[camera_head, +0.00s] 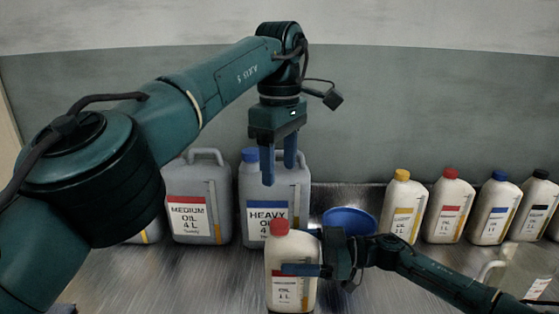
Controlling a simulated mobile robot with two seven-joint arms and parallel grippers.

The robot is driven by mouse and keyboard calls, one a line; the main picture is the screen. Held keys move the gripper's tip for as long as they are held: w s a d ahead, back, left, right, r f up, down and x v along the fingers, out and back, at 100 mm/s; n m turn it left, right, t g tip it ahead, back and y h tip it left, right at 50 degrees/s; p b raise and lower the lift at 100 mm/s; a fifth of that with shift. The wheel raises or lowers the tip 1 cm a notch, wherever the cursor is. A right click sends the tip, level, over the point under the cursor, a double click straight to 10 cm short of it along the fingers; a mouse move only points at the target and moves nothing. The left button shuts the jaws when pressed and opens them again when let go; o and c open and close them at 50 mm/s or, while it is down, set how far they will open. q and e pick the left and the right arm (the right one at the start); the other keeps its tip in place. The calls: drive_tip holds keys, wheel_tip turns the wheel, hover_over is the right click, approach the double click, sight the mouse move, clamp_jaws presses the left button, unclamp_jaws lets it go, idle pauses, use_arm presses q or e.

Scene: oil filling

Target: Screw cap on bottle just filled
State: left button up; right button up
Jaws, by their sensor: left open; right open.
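A white 1 L bottle (291,287) with a red-banded label stands upright at the front centre of the metal table. A red cap (279,227) sits on its top; whether it is threaded tight cannot be told. My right gripper (303,254) comes in from the right and is open at the bottle. One blue finger crosses the bottle's front; the other is mostly hidden behind it. My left gripper (278,166) is open and empty, pointing down above the bottle and in front of the heavy oil canister (290,185).
A blue funnel or bowl (349,219) stands behind my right gripper. A medium oil canister (200,200) is at the back left. Bottles with yellow (402,175), red (450,173), blue (499,176) and black (541,174) caps line the back right. A clear jug (533,266) is at the right.

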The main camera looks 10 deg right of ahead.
drive_tip(key=shift+d, duration=0.15)
drive_tip(key=b+v, duration=0.2)
drive_tip(key=v, duration=1.1)
drive_tip(key=shift+s, duration=0.1)
